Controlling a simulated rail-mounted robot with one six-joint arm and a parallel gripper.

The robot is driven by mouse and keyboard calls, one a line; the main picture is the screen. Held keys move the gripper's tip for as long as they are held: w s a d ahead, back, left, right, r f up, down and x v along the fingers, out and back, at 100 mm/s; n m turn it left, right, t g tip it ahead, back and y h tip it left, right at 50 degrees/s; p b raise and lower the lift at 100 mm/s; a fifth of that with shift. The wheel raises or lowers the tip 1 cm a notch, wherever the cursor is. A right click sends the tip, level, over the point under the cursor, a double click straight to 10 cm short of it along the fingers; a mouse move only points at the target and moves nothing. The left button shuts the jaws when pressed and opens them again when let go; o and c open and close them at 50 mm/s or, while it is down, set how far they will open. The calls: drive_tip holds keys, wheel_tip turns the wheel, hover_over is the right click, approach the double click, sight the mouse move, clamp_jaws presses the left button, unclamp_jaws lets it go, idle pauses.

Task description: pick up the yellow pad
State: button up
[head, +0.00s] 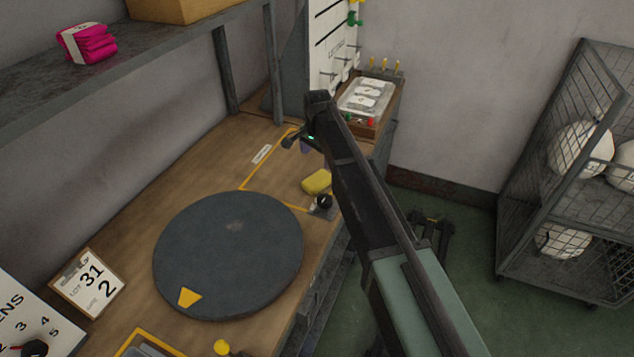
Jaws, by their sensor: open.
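A black knob (324,202) stands close to the pad on its near side. A large dark round turntable (228,250) with a yellow mark fills the bench nearer me. A wooden tray (368,100) stands at the back. A shelf (130,58) overhangs the left.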

sight(317, 178)
wheel_tip(317, 178, down, 11)
drive_tip(key=b, duration=1)
drive_tip(key=shift+r, duration=0.3)
drive_tip(key=shift+c, duration=0.4)
drive_tip(key=c, duration=1)
drive_tip(key=shift+r, duration=0.1)
wheel_tip(317, 178, up, 20)
drive_tip(key=p, duration=2)
